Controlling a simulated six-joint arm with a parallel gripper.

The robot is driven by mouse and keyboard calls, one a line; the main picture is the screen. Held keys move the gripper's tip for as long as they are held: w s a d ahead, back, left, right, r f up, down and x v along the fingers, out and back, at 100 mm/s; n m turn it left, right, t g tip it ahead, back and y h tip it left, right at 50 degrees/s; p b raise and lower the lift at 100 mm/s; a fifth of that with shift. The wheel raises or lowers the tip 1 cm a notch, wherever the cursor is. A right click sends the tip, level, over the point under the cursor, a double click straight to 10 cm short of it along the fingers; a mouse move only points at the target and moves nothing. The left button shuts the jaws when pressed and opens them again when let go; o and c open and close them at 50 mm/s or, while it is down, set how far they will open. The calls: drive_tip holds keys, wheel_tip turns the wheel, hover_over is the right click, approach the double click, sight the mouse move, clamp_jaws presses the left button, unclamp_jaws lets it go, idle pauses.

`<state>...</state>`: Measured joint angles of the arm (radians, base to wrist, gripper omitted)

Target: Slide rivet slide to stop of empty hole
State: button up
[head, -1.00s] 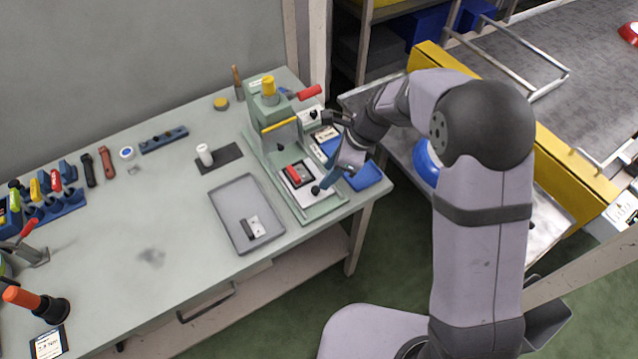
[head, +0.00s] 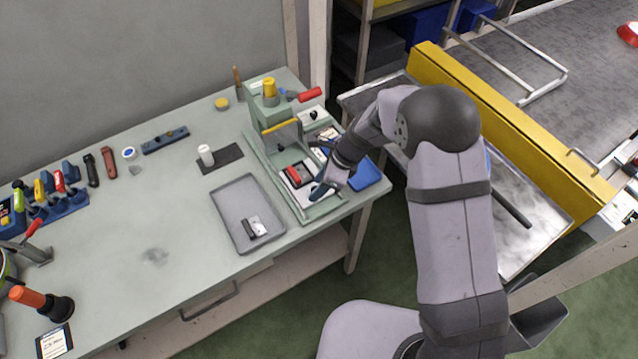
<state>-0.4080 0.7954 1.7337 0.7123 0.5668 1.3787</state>
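A green press fixture (head: 262,150) with a yellow knob on top and a red-handled lever stands at the right end of the bench. On its base is a pale plate (head: 308,196) carrying a black block with a red part (head: 298,173), which may be the rivet slide. My gripper (head: 320,190) is low over the front right of this plate, just right of and below the red part. It points down and left. Its fingers are too small and partly hidden to show their opening or any contact. The empty hole cannot be made out.
A grey tray (head: 228,222) with small parts lies left of the press. A blue bin (head: 368,174) sits right of my gripper. A yellow rail (head: 480,95) borders the conveyor. A black handle (head: 510,208) shows behind my arm.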

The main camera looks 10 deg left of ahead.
clamp_jaws()
drive_tip(key=shift+w+a+r+p, duration=0.15)
drive_tip(key=shift+w+a+p, duration=0.2)
drive_tip(key=shift+a, duration=0.05)
drive_tip(key=w+a, duration=0.7)
drive_tip(key=shift+w+a, duration=0.2)
unclamp_jaws()
drive_tip(key=shift+d, duration=0.1)
